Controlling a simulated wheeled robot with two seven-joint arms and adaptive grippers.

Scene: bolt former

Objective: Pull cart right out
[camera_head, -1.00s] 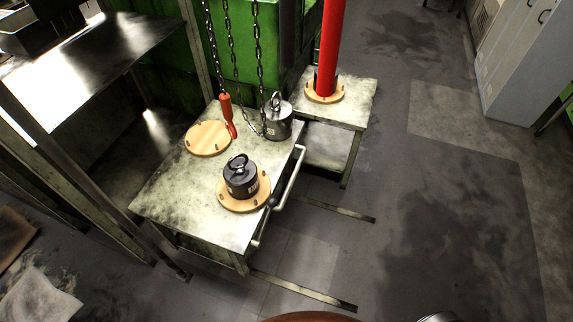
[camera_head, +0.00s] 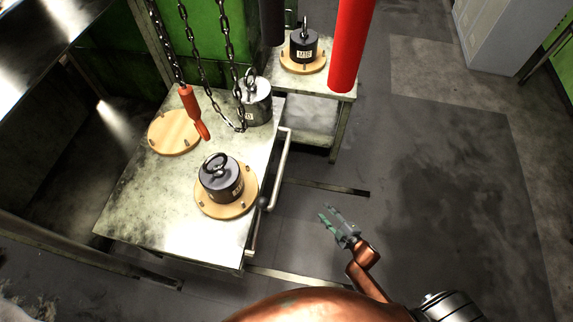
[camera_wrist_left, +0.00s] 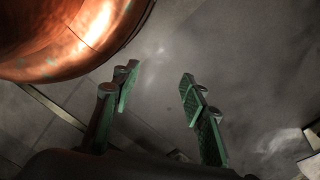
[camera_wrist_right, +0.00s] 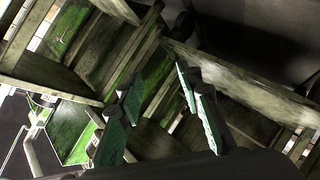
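Two metal-topped carts or tables show in the head view. The nearer one (camera_head: 140,205) has a pale bar handle (camera_head: 283,160) along its right edge. The farther one (camera_head: 340,88) stands behind and to the right. Which is the "right" cart I cannot tell. My right gripper (camera_head: 336,222) is open and empty over the floor, right of the near cart's handle and apart from it. Its spread fingers also show in the right wrist view (camera_wrist_right: 160,100), with green-and-metal framework beyond. My left gripper (camera_wrist_left: 158,95) is open and empty above bare floor in the left wrist view; the head view does not show it.
The near cart holds a dark weight (camera_head: 221,177) on a wooden disc, a grey weight (camera_head: 256,104) and a bare disc (camera_head: 174,132). Chains with an orange hook (camera_head: 190,100) hang above. Another weight (camera_head: 303,46) sits on the far cart, beside a red column (camera_head: 350,45). Floor is clear right.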

